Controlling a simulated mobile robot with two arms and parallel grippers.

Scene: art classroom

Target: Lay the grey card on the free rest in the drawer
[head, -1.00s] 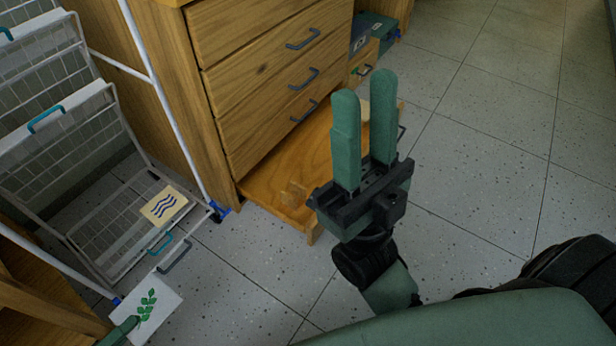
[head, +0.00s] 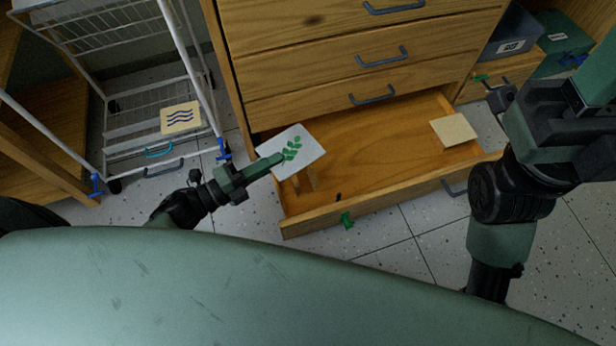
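The grey card (head: 302,145), pale with a green leaf print, is in my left gripper (head: 268,164), which is shut on its near left edge. The card is over the left end of the open bottom drawer (head: 375,163). Below it, a small wooden rest (head: 304,182) shows partly in the drawer; the card hides the rest of it. I cannot tell whether card and rest touch. A plain beige card (head: 453,130) lies at the drawer's right end, hiding whatever is under it. My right gripper (head: 594,78) is at the upper right, its fingers cut off by the frame edge.
A white wire rack (head: 150,90) stands left of the wooden chest (head: 340,65), with a wave-print card (head: 181,117) on its low basket. The drawer's middle is bare. Boxes (head: 512,38) stand at the right.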

